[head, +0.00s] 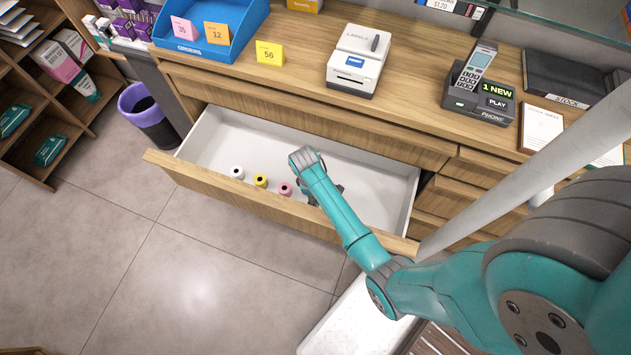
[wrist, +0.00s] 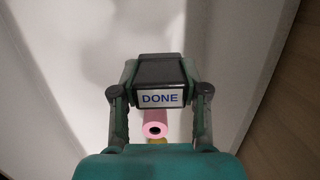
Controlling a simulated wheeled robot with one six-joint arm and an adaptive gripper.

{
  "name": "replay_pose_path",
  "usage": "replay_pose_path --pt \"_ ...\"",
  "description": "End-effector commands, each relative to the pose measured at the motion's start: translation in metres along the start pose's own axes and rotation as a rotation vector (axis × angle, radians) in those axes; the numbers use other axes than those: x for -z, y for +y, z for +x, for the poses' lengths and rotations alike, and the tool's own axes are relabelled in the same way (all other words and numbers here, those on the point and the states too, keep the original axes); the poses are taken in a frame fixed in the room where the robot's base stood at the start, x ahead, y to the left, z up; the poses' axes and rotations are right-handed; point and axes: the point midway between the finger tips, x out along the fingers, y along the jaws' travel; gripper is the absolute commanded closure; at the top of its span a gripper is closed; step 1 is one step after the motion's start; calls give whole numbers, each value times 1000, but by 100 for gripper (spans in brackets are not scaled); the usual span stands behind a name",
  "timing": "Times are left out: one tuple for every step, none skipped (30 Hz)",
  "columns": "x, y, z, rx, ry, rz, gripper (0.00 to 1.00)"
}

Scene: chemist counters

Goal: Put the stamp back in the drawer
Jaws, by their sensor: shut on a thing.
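The stamp (wrist: 160,97), a dark block with a white label reading DONE, is between the two fingers of my gripper (wrist: 160,76) in the wrist view. My gripper is shut on it. In the head view, my gripper (head: 326,190) is over the inside of the open drawer (head: 222,135), right of its middle. My arm hides most of the gripper and stamp there. I cannot tell whether the stamp touches the drawer's white floor.
The pink roll is close to my gripper. The drawer's right end looks clear. The counter (head: 300,80) above holds a label printer (head: 358,62) and a phone (head: 478,85).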

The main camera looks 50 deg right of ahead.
Motion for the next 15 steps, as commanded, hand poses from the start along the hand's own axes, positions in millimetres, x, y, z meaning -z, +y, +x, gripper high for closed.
replay_pose_path --pt "1 0 6 0 0 0 100" --pt "2 0 8 0 0 0 100" --pt "2 0 10 0 0 0 100" --pt "2 0 12 0 0 0 100" --pt "3 0 14 0 1 1 100" --pt "4 1 18 0 1 1 100" --pt "4 0 22 1 0 0 100" --pt "5 0 26 1 0 1 100" --pt "6 0 32 1 0 0 100" --pt "7 1 36 1 -1 1 100" --pt "8 1 40 1 0 1 100" --pt "8 1 45 0 0 1 100" --pt "9 0 48 1 -1 1 100" --pt "9 1 50 0 0 1 100" --pt "10 1 52 -1 1 1 100"
